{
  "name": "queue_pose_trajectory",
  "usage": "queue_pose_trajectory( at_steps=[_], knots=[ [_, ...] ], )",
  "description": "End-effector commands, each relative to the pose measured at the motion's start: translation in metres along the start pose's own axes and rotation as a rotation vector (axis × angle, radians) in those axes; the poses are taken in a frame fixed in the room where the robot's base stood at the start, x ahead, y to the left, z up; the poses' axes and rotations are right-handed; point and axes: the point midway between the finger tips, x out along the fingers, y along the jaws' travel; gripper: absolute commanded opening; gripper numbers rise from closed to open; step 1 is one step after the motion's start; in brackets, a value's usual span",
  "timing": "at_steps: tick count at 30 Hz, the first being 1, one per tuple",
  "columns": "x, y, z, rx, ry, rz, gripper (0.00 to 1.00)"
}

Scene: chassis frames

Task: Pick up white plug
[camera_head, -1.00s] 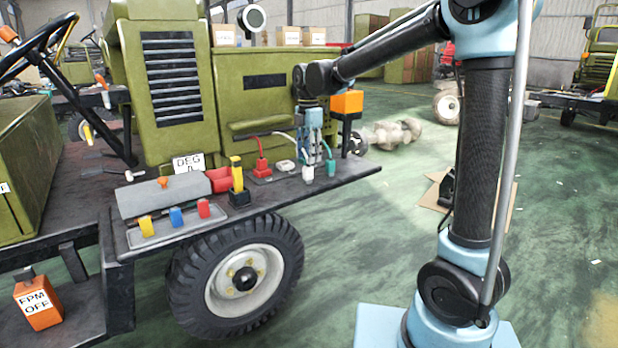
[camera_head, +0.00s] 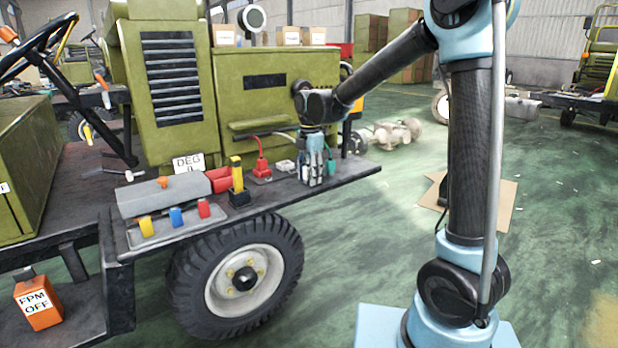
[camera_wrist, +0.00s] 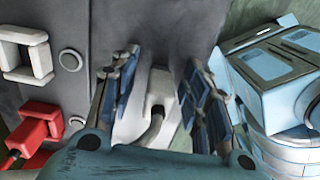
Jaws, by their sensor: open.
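My gripper (camera_head: 312,182) is low over the dark side shelf of the vehicle in the head view, fingers pointing down. In the wrist view my gripper (camera_wrist: 162,66) is open, with one finger on each side of the white plug (camera_wrist: 158,86). A grey cable runs from the plug toward the camera. Gaps show between the plug and both fingers. In the head view the plug is mostly hidden by the fingers and cannot be told from them.
A red plug (camera_head: 262,166) and a white square socket (camera_head: 285,167) stand left of my gripper. A green plug (camera_head: 331,166) is close on its right. A yellow-and-black block (camera_head: 238,183) and a grey box with coloured switches lie further left. The shelf's front edge is near.

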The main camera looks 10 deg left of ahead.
Motion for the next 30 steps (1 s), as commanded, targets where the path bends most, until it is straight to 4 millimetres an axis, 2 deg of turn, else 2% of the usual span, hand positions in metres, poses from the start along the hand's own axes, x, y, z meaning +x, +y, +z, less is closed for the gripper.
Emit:
queue_pose_trajectory(
  at_steps=[2, 6, 7, 8, 20, 23, 30],
  knots=[
    [0.000, 0.000, 0.000, 0.000, 0.000, 0.000, 0.41],
    [0.000, 0.000, 0.000, 0.000, 0.000, 0.000, 0.09],
    [0.000, 0.000, 0.000, 0.000, 0.000, 0.000, 0.03],
    [0.000, 0.000, 0.000, 0.000, 0.000, 0.000, 0.00],
    [-0.004, 0.000, 0.000, 0.000, 0.000, 0.000, 0.00],
    [-0.015, 0.000, 0.000, 0.000, 0.000, 0.000, 0.00],
    [-0.056, -0.001, 0.000, 0.000, 0.000, 0.000, 0.00]
  ],
)
